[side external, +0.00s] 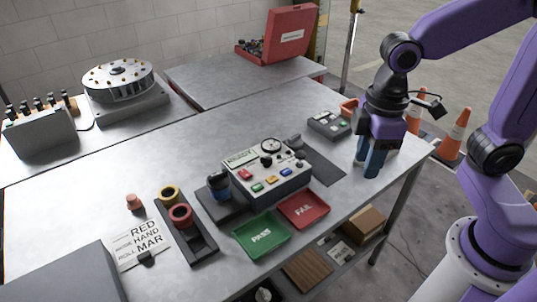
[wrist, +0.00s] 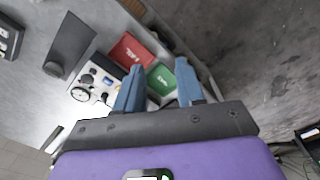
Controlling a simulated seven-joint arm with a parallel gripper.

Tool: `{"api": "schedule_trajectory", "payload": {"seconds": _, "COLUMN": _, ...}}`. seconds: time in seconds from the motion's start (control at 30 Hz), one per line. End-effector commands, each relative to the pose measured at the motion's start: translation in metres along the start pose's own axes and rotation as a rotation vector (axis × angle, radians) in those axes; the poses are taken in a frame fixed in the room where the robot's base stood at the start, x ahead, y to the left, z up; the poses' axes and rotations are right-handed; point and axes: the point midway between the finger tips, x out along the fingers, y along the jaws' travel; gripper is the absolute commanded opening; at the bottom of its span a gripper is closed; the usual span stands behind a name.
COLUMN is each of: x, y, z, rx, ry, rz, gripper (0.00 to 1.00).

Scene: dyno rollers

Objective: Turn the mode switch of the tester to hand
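The tester (side external: 270,194) is a pale box with a round dial, a small display, coloured buttons and dark knobs, standing mid-table. It also shows in the wrist view (wrist: 108,68), partly hidden by a finger. Which control is the mode switch, and its setting, is too small to tell. My gripper (side external: 372,175) points down over the table's right end, right of the tester and apart from it. In the wrist view its two blue fingers (wrist: 160,66) stand apart with nothing between them.
Green PASS tray (side external: 262,236) and red FAIL tray (side external: 303,210) lie in front of the tester.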

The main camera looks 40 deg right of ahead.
Motion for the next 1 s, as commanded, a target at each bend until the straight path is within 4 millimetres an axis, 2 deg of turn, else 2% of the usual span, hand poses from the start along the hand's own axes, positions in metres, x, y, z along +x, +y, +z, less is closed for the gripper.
{"api": "schedule_trajectory", "payload": {"seconds": 0.03, "x": -0.002, "y": 0.011, "z": -0.018, "rx": 0.022, "ry": -0.003, "rz": 0.001, "gripper": 0.38}}
{"api": "schedule_trajectory", "payload": {"seconds": 0.2, "x": -0.009, "y": 0.049, "z": -0.068, "rx": 0.082, "ry": -0.008, "rz": 0.002, "gripper": 0.38}}
{"api": "schedule_trajectory", "payload": {"seconds": 0.5, "x": -0.009, "y": 0.130, "z": -0.136, "rx": 0.190, "ry": -0.017, "rz": 0.003, "gripper": 0.38}}
{"api": "schedule_trajectory", "payload": {"seconds": 0.63, "x": -0.006, "y": 0.166, "z": -0.156, "rx": 0.234, "ry": -0.020, "rz": 0.003, "gripper": 0.38}}
{"api": "schedule_trajectory", "payload": {"seconds": 0.8, "x": -0.003, "y": 0.202, "z": -0.168, "rx": 0.277, "ry": -0.022, "rz": 0.003, "gripper": 0.38}}
{"api": "schedule_trajectory", "payload": {"seconds": 1.0, "x": 0.001, "y": 0.217, "z": -0.172, "rx": 0.294, "ry": -0.024, "rz": 0.002, "gripper": 0.38}}
